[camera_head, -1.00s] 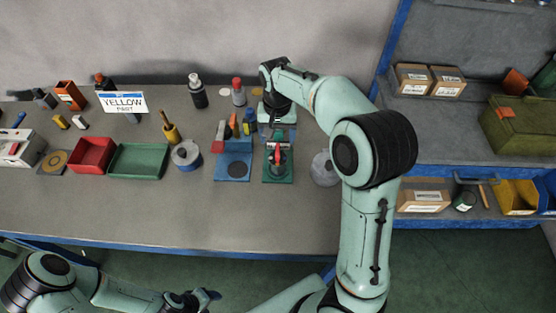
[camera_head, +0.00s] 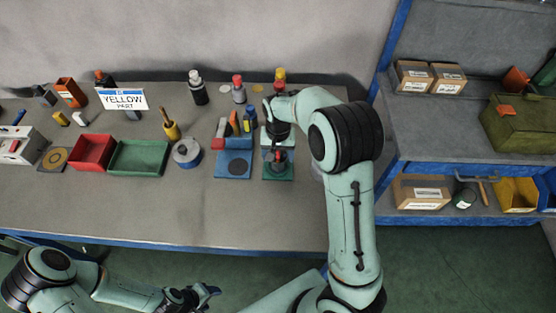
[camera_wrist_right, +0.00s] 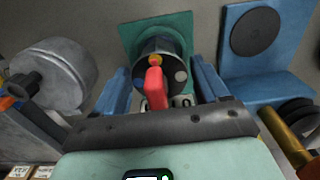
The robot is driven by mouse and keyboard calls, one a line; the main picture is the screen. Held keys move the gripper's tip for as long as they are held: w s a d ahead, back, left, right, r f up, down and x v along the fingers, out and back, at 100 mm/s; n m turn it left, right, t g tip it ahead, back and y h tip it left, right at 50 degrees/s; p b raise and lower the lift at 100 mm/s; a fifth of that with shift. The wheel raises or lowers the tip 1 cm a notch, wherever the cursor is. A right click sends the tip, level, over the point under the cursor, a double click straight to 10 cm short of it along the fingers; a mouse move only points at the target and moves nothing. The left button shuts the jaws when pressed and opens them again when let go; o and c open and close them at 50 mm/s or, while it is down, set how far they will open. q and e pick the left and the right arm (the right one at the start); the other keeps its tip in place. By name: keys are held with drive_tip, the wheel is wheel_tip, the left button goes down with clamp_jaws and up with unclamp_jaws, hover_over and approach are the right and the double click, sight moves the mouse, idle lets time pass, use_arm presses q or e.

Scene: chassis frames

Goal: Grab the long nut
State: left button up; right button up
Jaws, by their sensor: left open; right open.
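I cannot tell for certain which thing is the long nut. My right gripper (camera_head: 278,150) is open and points down over a small green stand (camera_head: 279,174). In the right wrist view its two blue fingers (camera_wrist_right: 161,82) are apart, on either side of a dark round piece (camera_wrist_right: 158,48) on the green stand. A red part (camera_wrist_right: 155,88) and a small orange-gold tip (camera_wrist_right: 155,60) show in the gap. Whether the fingers touch anything is unclear. My left gripper (camera_head: 200,298) is open, in front of the bench and away from the parts.
A blue stand with a dark disc (camera_head: 235,168) is close beside the green stand. A grey round part (camera_wrist_right: 60,72) is on the other side. Red tray (camera_head: 91,153) and green tray (camera_head: 138,157) stand further left. Bottles are behind. The front bench strip is clear.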

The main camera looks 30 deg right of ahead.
drive_tip(key=c, duration=1.2)
clamp_jaws()
drive_tip(key=shift+r, duration=0.15)
